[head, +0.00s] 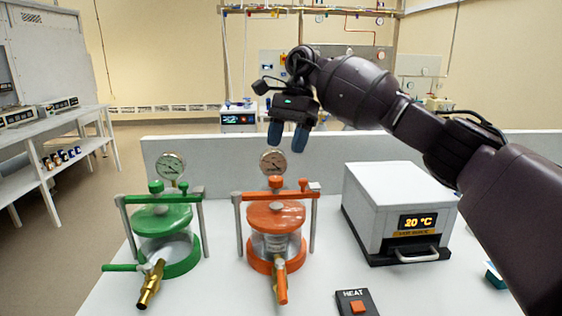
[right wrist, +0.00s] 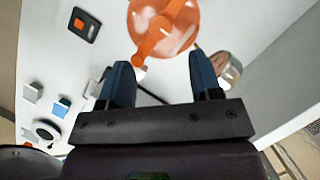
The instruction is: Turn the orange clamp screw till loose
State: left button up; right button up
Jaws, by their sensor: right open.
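The orange clamp screw (head: 276,182) stands upright in the middle of the orange bar (head: 262,195) across the orange-lidded vessel (head: 275,215). My right gripper (head: 288,135) is above it in the head view, open and empty, fingers pointing down and apart from the screw. In the right wrist view, the two blue fingertips (right wrist: 164,75) are spread. The orange lid and its bar (right wrist: 163,25) lie beyond them at the top. My left gripper is not in view.
A green clamped vessel (head: 165,220) stands to the left. A gauge (head: 273,162) rises behind the orange vessel. A white heater box (head: 400,205) is to the right, and a HEAT switch (head: 356,303) is in front. A low white wall (head: 220,160) borders the bench's back.

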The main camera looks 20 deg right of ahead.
jog(key=shift+v, duration=1.6)
